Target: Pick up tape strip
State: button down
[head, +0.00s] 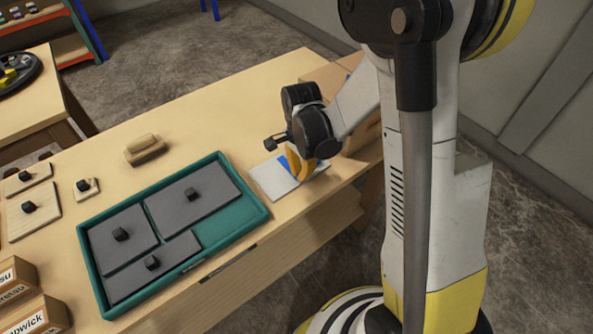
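A small blue patch (284,161), which may be the tape strip, shows on a light grey plate (277,184) near the table's front edge. My gripper (299,170) is over the right part of this plate, with its orange fingers pointing down just right of the blue patch. The fingers and dark wrist hide part of the plate. I cannot tell whether the fingers touch the blue patch, or whether they are open or shut.
A teal tray (262,212) with several dark knobbed panels lies left of the plate. A wooden block (145,149) sits behind the tray. A cardboard box (362,138) stands right of my gripper. Knobbed wooden boards (33,212) lie at the far left. Bare wooden tabletop (215,115) lies behind the tray.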

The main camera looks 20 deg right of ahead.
notch_tip(320, 180, up, 4)
jog(key=shift+r+p, duration=0.15)
jog(key=shift+p, duration=1.05)
jog(key=w+d+r+p, duration=0.2)
jog(key=d+r+p, duration=0.4)
jog(key=d+r, duration=0.4)
jog(key=shift+d+r, duration=0.35)
jog(key=shift+d, duration=0.4)
jog(key=shift+w, duration=0.15)
